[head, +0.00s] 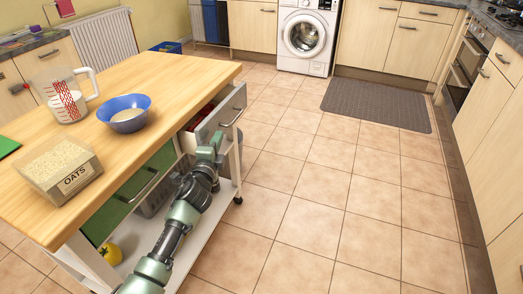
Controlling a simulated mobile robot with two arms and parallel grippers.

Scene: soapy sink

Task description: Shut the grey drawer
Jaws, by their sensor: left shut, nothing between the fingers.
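The grey drawer (219,120) of the wooden-topped kitchen island (195,66) stands pulled out on the island's right side. Its front has a metal bar handle, and something red shows inside it. My left gripper (216,138) is shut and empty at the lower part of the drawer's front, below the handle. I cannot tell whether it touches the drawer. My left arm covers part of the island's side and lower shelf. My right gripper is not in view.
A green drawer (135,192) sits nearer on the same side. On the worktop stand an oats box (62,168), a blue bowl (125,113) and a measuring jug (62,98). The tiled floor to the right is clear, with a dark mat (376,105) farther back.

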